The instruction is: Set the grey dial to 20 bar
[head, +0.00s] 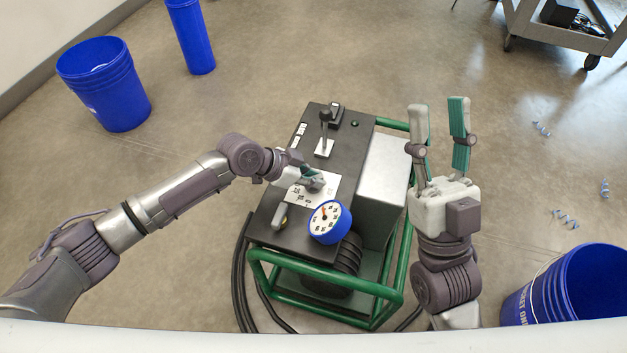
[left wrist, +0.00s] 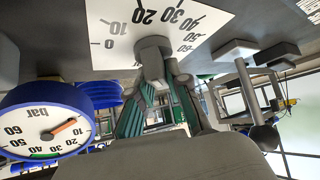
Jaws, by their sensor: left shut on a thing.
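The grey dial (left wrist: 153,48) sticks out from a white scale plate (left wrist: 125,32) marked from 0 upward in tens; the 20 stands close by its end. I cannot make out a pointer mark on it. My left gripper (left wrist: 160,85) is shut on the dial, one green-padded finger on each side. In the head view my left gripper (head: 316,183) hides most of the dial over the plate (head: 328,190). A blue-rimmed bar gauge (head: 330,222) stands beside the plate; its orange needle shows in the left wrist view (left wrist: 45,125). My right gripper (head: 440,140) is open and empty.
The dark cart panel (head: 305,242) also carries a black lever (head: 325,128) and a grey-handled control (head: 280,215). A green tube frame (head: 330,283) surrounds the cart. Blue buckets (head: 105,85) (head: 580,285) stand on the floor at both sides.

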